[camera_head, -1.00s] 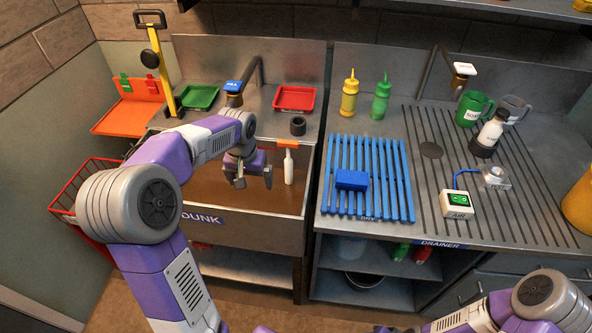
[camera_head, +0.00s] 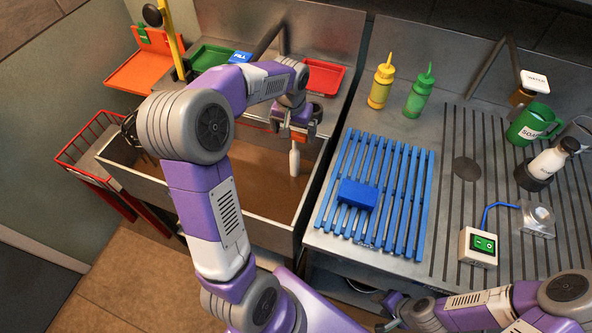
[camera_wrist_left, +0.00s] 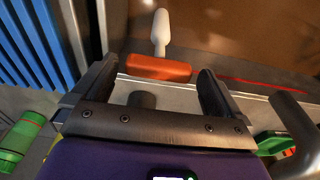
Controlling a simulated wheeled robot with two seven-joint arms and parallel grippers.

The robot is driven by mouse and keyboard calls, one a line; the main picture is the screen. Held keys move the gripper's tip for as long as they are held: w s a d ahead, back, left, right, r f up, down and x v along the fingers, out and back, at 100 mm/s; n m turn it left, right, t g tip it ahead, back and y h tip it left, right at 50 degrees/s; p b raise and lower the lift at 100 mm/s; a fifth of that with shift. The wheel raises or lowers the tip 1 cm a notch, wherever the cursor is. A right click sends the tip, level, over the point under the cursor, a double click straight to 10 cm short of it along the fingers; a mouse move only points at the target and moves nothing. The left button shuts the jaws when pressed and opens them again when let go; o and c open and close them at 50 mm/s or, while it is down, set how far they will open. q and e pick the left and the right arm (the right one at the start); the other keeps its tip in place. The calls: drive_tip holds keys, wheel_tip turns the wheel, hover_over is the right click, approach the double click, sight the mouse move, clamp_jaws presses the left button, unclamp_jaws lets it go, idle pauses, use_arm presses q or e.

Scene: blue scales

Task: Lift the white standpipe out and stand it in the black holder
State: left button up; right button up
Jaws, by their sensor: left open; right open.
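The white standpipe (camera_head: 294,160) stands upright in the brown sink, near its right wall, with an orange crossbar (camera_head: 299,135) on top. My left gripper (camera_head: 296,122) is open just above and behind the crossbar. In the left wrist view the crossbar (camera_wrist_left: 158,68) lies across the gap between the fingers of my left gripper (camera_wrist_left: 158,74), and the white pipe (camera_wrist_left: 160,32) extends beyond it. The fingers do not clamp it. The black holder (camera_head: 317,111) is on the ledge behind the sink, partly hidden by the gripper. My right gripper (camera_head: 384,312) is open and empty at the bottom edge.
A red tray (camera_head: 325,77) and a green tray (camera_head: 210,57) lie on the back ledge by the tap. A blue rack (camera_head: 377,195) with a blue block (camera_head: 357,194) lies right of the sink. A red wire basket (camera_head: 92,150) hangs at the left.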

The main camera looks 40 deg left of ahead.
sight(295, 139)
use_arm(q)
drive_tip(key=f, duration=0.2)
drive_tip(key=f+b, duration=0.1)
drive_tip(key=f, duration=0.1)
drive_tip(key=shift+w+f+b, duration=0.2)
drive_tip(key=shift+f+b, duration=0.1)
drive_tip(key=shift+r, duration=0.1)
drive_tip(key=c, duration=1.6)
